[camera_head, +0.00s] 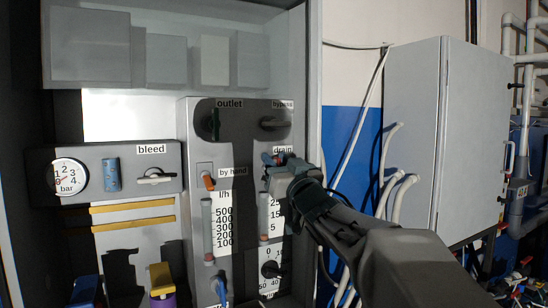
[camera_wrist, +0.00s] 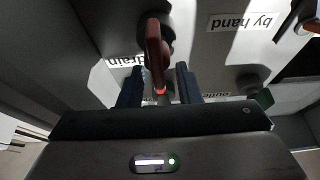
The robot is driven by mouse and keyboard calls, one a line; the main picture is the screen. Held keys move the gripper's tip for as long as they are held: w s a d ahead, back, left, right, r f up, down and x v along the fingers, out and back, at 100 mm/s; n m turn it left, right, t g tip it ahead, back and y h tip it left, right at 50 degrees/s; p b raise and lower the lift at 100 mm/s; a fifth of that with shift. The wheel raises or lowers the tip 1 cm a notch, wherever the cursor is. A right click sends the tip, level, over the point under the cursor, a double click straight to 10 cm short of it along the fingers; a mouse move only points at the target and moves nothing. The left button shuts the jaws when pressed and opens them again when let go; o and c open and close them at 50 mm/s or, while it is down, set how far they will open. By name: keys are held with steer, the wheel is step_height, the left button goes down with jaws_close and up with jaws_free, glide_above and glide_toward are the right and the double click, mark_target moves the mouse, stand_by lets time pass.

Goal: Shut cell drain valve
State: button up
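The cell drain valve shows in the wrist view as a dark red lever handle (camera_wrist: 154,45) on a dark round hub. It points from the grey panel toward my gripper. Its upside-down "drain" label (camera_wrist: 124,61) is beside it. My gripper (camera_wrist: 160,70) is open, with one dark finger on each side of the lever's end and visible gaps between. I cannot tell whether a finger touches it. In the head view my gripper (camera_head: 276,174) is at the panel just below the drain label (camera_head: 282,150) and hides most of this valve.
On the same panel are the outlet valve (camera_head: 213,123), the bypass valve (camera_head: 273,124) and the orange "by hand" lever (camera_head: 208,182). Flow tubes (camera_head: 207,230) stand below. The bleed valve (camera_head: 155,179) and a pressure gauge (camera_head: 69,176) are at left. A grey cabinet (camera_head: 413,130) stands at right.

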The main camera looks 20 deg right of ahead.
steer(key=shift+w, duration=0.1)
steer(key=shift+c, duration=0.3)
jaws_close()
steer(key=shift+d+m+h, duration=0.1)
steer(key=shift+m+h, duration=0.3)
steer(key=shift+m, duration=0.2)
steer(key=m+h+b, duration=0.1)
steer(key=m, duration=0.1)
steer(key=m+h, duration=0.1)
steer(key=m, duration=0.1)
steer(key=d+m+h+b, duration=0.1)
steer(key=m, duration=0.1)
steer(key=shift+f+m+g+b, duration=0.2)
steer(key=shift+m+g+b, duration=0.1)
steer(key=shift+m, duration=0.1)
steer(key=shift+d+f+m+g+h+p, duration=0.3)
steer(key=shift+m+g+h+p, duration=0.4)
steer(key=shift+m, duration=1.75)
steer(key=shift+d+f+m+g+h+p, duration=0.25)
steer(key=shift+m+g, duration=0.7)
steer(key=shift+m, duration=1.45)
steer(key=shift+d+f+m+g+h+p, duration=0.15)
steer(key=shift+f+m+g+h+p, duration=0.5)
steer(key=shift+m, duration=1.8)
steer(key=shift+r, duration=0.1)
